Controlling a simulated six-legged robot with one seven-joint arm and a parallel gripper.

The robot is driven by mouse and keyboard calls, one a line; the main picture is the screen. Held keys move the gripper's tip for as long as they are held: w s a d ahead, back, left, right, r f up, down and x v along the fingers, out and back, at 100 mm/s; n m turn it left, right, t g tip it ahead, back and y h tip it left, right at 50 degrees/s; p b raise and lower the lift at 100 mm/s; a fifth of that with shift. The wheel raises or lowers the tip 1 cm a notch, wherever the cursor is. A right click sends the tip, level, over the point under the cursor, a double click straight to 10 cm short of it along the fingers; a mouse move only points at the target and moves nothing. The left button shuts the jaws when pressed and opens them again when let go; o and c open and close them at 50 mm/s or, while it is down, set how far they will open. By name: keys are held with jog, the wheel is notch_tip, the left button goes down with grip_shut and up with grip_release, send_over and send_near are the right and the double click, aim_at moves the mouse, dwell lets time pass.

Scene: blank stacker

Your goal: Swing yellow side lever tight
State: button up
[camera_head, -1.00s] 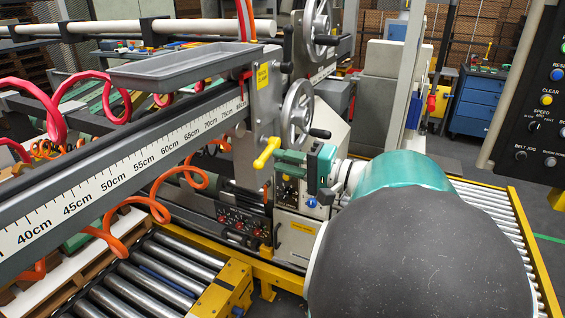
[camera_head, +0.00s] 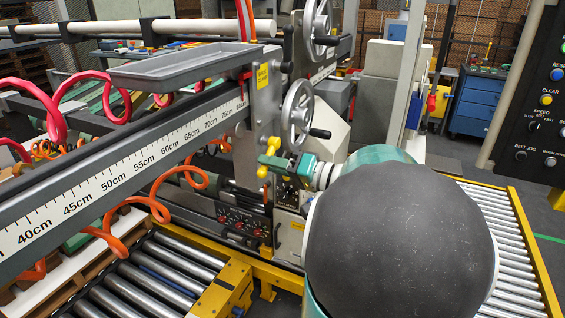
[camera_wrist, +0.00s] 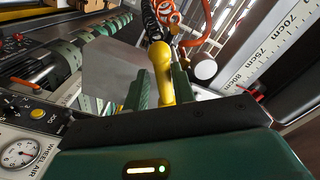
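The yellow side lever (camera_head: 262,173) is on the grey machine's side, below a handwheel. In the head view it points down and slightly left, with its upper end at the machine. My gripper (camera_head: 268,160) is at the lever, its green fingers across the lever's middle. In the wrist view the yellow lever (camera_wrist: 164,75) runs between the two green fingers of my gripper (camera_wrist: 163,88), which sit close against both its sides. The lever's lower part is hidden behind the gripper body in the wrist view.
A grey handwheel (camera_head: 298,115) with a black handle stands just above my gripper. A scale beam (camera_head: 120,175) extends left. Orange coiled hoses (camera_head: 165,190) hang below it. A roller conveyor (camera_head: 150,275) lies front left. A gauge (camera_wrist: 20,153) is near in the wrist view.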

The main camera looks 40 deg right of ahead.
jog(key=w+d+f+n, duration=0.2)
jog(key=d+n, duration=0.2)
jog(key=n, duration=0.7)
jog(key=v, duration=0.9)
jog(key=shift+s, duration=0.25)
dwell(0.6)
